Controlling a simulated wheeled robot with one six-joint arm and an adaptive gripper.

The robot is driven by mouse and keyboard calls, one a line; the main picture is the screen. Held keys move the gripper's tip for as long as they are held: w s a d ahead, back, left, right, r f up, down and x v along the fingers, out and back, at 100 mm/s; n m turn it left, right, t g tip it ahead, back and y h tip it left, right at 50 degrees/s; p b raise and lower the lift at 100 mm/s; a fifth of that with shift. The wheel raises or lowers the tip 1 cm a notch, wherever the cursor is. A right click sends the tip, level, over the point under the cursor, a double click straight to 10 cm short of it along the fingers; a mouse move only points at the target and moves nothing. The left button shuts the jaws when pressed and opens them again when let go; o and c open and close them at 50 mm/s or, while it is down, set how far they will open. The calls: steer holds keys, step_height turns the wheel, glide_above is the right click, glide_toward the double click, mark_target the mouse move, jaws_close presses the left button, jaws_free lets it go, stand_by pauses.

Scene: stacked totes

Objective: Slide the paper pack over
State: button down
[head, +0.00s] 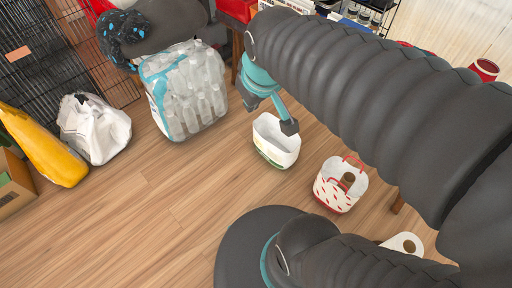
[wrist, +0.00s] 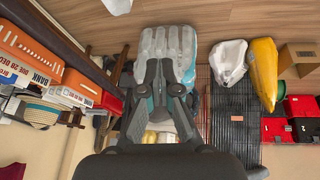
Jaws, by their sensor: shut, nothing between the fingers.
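A large pack (head: 185,92) in clear wrap with teal edges, the likely paper pack, stands on the wooden floor at upper left of centre in the head view. Its contents look pale and bottle-like, and I cannot tell whether they are paper. It also shows in the wrist view (wrist: 168,42), beyond my fingers, which cover part of its lower portion. My gripper (head: 286,122) is shut and empty, to the right of the pack and over a white open bag or bin (head: 270,150) in the head view. My fingers also show in the wrist view (wrist: 160,75).
A red-and-white bag (head: 332,192) and a paper roll (head: 405,243) lie to the right. A white bag (head: 95,128), a yellow item (head: 45,148) and a cardboard box (head: 14,190) stand left. A black wire rack (head: 50,65) is behind. Floor (head: 140,215) before the pack is clear.

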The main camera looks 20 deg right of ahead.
steer(key=w+d+f+n+g+p, duration=0.1)
steer(key=w+d+f+n, duration=0.1)
steer(key=w+f+n, duration=0.5)
steer(key=w+d+f+n+g, duration=0.2)
steer(key=w+d+f+n, duration=0.1)
steer(key=w+f, duration=0.8)
steer(key=w+d+f+n, duration=0.1)
steer(key=d+f+n, duration=0.1)
steer(key=f, duration=1.1)
steer(key=w+d+f+n+g+p, duration=0.1)
steer(key=d+f+n, duration=0.2)
steer(key=f, duration=1)
steer(key=w+d+f+n+g, duration=0.1)
steer(key=f+n, duration=0.3)
steer(key=f, duration=0.9)
steer(key=shift+w+d+f, duration=0.3)
steer(key=shift+w+d, duration=0.2)
steer(key=shift+d, duration=0.35)
steer(key=shift+w+d+p, duration=0.2)
steer(key=shift+d+p, duration=0.1)
steer(key=shift+d, duration=0.25)
